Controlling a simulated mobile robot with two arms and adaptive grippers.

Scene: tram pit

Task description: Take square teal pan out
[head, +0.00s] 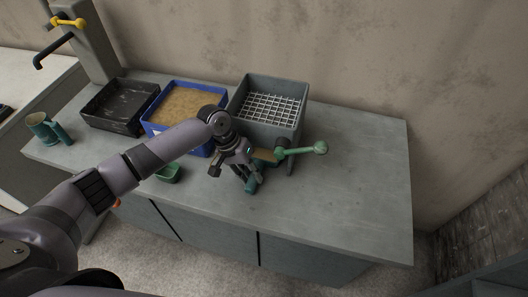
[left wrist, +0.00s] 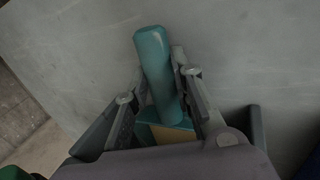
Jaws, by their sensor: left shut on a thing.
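The square teal pan shows in the left wrist view as a teal handle (left wrist: 155,60) with part of a teal-edged, tan body below it. My left gripper (head: 249,178) is shut on this handle, one finger on each side. In the head view the teal handle (head: 252,186) hangs at the fingertips, and a tan part (head: 264,155) shows beside the gripper, in front of the grey bin. Most of the pan is hidden by my gripper. I cannot tell whether it touches the counter. My right gripper is not in view.
A grey bin (head: 262,83) with a white grid stands behind the gripper, a green ball-ended lever (head: 320,147) at its front. A blue sand tray (head: 150,123), black tray (head: 106,122), small green dish (head: 168,173) and teal mug (head: 41,128) stand left. The counter's right side is clear.

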